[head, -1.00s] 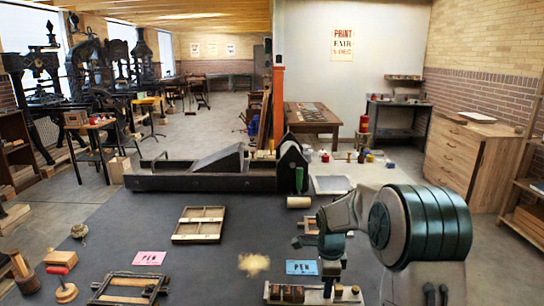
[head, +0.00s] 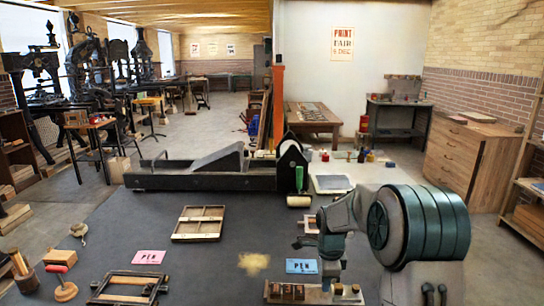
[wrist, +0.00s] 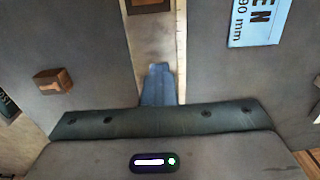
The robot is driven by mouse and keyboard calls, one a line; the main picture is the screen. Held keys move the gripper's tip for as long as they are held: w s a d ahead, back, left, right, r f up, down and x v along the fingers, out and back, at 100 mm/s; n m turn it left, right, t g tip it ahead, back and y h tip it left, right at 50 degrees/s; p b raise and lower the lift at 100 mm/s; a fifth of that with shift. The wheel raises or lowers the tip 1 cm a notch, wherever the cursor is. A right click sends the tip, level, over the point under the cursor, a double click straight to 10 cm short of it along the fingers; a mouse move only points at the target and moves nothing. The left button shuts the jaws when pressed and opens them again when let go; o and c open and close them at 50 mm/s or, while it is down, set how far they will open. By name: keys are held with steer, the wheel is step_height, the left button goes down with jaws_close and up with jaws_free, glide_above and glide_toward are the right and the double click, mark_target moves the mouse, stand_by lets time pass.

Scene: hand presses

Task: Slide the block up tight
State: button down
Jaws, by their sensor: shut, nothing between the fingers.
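A pale tray (head: 325,299) at the front edge of the table holds a row of several small brown blocks (head: 288,291) at its left part. I cannot tell which one is the task's block. In the wrist view a brown block (wrist: 148,5) sits on the pale strip (wrist: 150,45) at the top edge, partly cut off. My gripper (wrist: 158,68) is shut and empty over this strip, with a visible gap to that block. In the head view my gripper (head: 328,288) points down at the tray, right of the brown row.
A blue PEN card (head: 302,266) lies just behind the tray; it also shows in the wrist view (wrist: 258,20). Another small brown block (wrist: 52,80) lies left of the strip. A pink card (head: 149,257), wooden frames (head: 200,223) and a dark press bed (head: 200,181) stand further off.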

mark_target(357, 286)
steer(key=shift+s+d, duration=0.15)
steer(key=shift+d, duration=1.95)
steer(key=shift+s+d, duration=0.1)
steer(key=shift+d, duration=2.1)
steer(key=c, duration=1.2)
jaws_free()
steer(key=shift+c, duration=0.2)
steer(key=shift+r+p, duration=2.35)
steer(key=shift+r, duration=1.2)
